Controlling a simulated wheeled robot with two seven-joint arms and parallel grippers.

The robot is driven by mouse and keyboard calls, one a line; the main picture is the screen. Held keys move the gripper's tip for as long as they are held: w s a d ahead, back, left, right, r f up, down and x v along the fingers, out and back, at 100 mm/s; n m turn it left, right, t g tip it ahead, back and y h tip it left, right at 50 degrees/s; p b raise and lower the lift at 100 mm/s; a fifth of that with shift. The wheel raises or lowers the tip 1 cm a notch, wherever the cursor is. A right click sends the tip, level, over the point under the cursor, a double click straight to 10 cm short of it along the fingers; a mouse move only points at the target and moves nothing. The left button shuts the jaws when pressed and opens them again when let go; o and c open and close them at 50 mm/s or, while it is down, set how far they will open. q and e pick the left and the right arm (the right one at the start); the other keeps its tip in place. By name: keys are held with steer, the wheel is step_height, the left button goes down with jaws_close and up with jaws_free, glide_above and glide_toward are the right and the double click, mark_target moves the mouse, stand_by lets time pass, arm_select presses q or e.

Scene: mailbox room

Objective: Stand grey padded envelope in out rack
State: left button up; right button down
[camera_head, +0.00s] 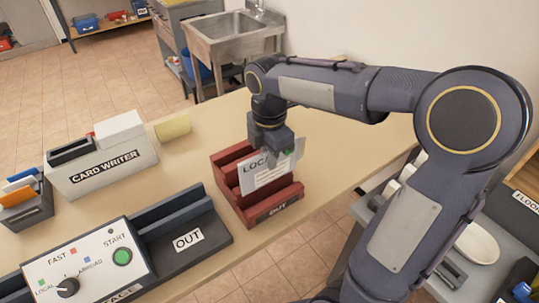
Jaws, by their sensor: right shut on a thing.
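The grey padded envelope (266,178) is a light grey upright sheet with a label partly reading LOCAL. It stands between the walls of the red out rack (262,205), which is marked OUT on its front. I cannot tell whether its bottom edge rests on the rack floor. My right gripper (274,153) comes down from above and is shut on the envelope's top edge, hiding part of the lettering. My left gripper is not in view.
A grey machine (90,258) with a knob, a green START button and a dark OUT tray (205,243) sits left of the rack. The tabletop behind the rack is clear.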

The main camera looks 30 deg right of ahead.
mark_target(270, 181)
steer(key=shift+f+b, duration=1.25)
steer(key=shift+f, duration=0.8)
